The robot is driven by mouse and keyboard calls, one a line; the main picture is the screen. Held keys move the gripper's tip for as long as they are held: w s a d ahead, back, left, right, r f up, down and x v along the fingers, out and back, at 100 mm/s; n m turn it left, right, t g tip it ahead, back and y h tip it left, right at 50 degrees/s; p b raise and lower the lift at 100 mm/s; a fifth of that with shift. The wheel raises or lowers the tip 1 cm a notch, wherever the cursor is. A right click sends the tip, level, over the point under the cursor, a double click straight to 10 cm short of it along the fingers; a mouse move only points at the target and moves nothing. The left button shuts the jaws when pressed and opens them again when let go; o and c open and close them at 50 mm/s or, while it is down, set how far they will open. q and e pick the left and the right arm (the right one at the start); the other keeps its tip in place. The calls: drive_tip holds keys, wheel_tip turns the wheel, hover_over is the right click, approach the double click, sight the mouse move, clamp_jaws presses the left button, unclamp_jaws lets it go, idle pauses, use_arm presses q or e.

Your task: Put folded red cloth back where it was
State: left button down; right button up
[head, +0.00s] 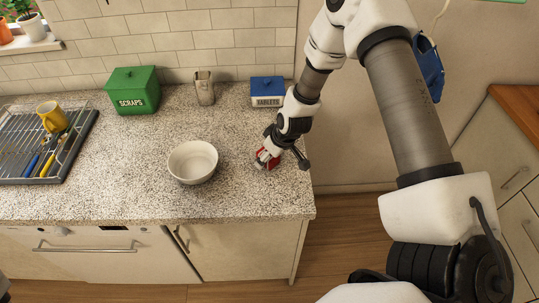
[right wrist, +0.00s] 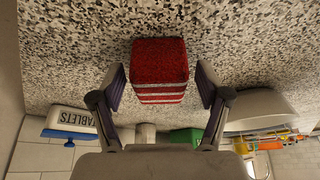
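The folded red cloth (right wrist: 160,62), with white stripes along its near edge, lies on the speckled worktop in the right wrist view. In the head view only a small part of the cloth (head: 262,165) shows beside my gripper, near the counter's right end. My right gripper (right wrist: 161,84) is open, with one finger on each side of the cloth and a narrow gap showing on both sides. In the head view the right gripper (head: 268,157) is low over the counter and covers most of the cloth. My left gripper is not in view.
A white bowl (head: 193,162) stands left of the gripper. The blue-lidded TABLETS box (head: 267,95), a beige holder (head: 204,88) and the green SCRAPS bin (head: 133,92) stand along the wall. A dish rack (head: 75,158) with a yellow mug (head: 52,116) is at left. The counter front is clear.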

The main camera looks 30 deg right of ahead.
drive_tip(key=shift+w, duration=0.15)
drive_tip(key=shift+r+p, duration=0.35)
drive_tip(key=s+p+v, duration=0.1)
drive_tip(key=p+v, duration=0.6)
drive_tip(key=v, duration=0.5)
drive_tip(key=s+a+f+g, duration=0.1)
drive_tip(key=s+f, duration=0.2)
drive_tip(key=s, duration=0.1)
drive_tip(key=s+a+f+m, duration=0.1)
drive_tip(key=s+a+f, duration=0.1)
drive_tip(key=s+f, duration=0.1)
drive_tip(key=s+a+f+g+h, duration=0.1)
drive_tip(key=s+a+f, duration=0.1)
drive_tip(key=s+f, duration=0.2)
drive_tip(key=shift+s+f+g, duration=0.15)
drive_tip(key=shift+s+g, duration=0.15)
drive_tip(key=shift+s, duration=0.15)
drive_tip(key=s+a+f+m+g, duration=0.25)
drive_tip(key=s+a, duration=0.25)
drive_tip(key=s, duration=0.6)
wheel_tip(320, 180, down, 17)
drive_tip(key=b, duration=1.5)
drive_tip(key=shift+d+t, duration=0.2)
drive_tip(key=shift+t, duration=0.25)
